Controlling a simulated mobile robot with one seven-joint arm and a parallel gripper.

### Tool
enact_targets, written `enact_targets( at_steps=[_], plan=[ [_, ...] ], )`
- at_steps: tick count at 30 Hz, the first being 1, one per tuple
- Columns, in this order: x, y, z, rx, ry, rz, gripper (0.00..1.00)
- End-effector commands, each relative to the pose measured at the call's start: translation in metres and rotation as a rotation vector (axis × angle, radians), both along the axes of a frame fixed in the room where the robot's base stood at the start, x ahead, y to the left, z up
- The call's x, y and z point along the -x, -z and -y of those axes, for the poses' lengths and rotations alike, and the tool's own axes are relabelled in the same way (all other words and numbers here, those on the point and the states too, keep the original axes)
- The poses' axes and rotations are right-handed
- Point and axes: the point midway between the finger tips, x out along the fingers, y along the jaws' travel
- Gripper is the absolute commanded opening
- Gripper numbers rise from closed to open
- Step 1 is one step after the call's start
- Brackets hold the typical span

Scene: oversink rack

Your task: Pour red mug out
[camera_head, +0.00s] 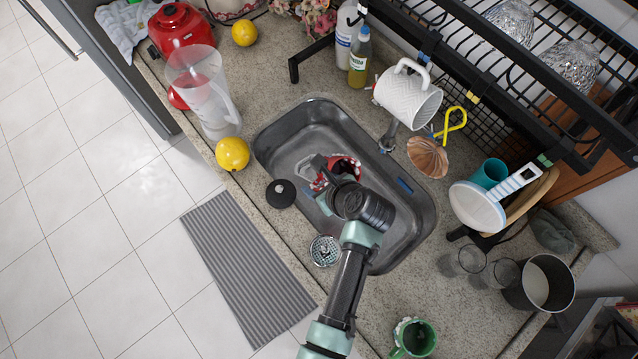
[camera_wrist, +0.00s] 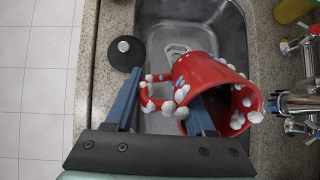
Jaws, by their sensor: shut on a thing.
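The red mug with white bumps (camera_wrist: 207,78) is held over the sink (camera_head: 284,135). In the wrist view it lies tipped on its side, with its open mouth toward the lower right and its handle on the left. My gripper (camera_wrist: 160,112) is shut on the mug at its handle side, one finger on each side; the exact contact is partly hidden. In the head view the mug (camera_head: 346,164) shows partly behind my gripper (camera_head: 325,185). I cannot see any contents or liquid leaving it.
A black round stopper (camera_head: 281,193) and a metal strainer (camera_head: 324,250) lie at the sink's front edge. The faucet (camera_head: 389,137) stands behind the sink.

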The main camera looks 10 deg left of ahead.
Motion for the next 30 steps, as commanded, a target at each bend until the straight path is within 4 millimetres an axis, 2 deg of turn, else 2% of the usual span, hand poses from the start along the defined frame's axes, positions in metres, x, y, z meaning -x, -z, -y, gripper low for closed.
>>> enact_targets(
  at_steps=[30],
  plan=[
    [-0.0014, 0.0021, -0.0005, -0.171, 0.001, 0.134, 0.0]
  ],
)
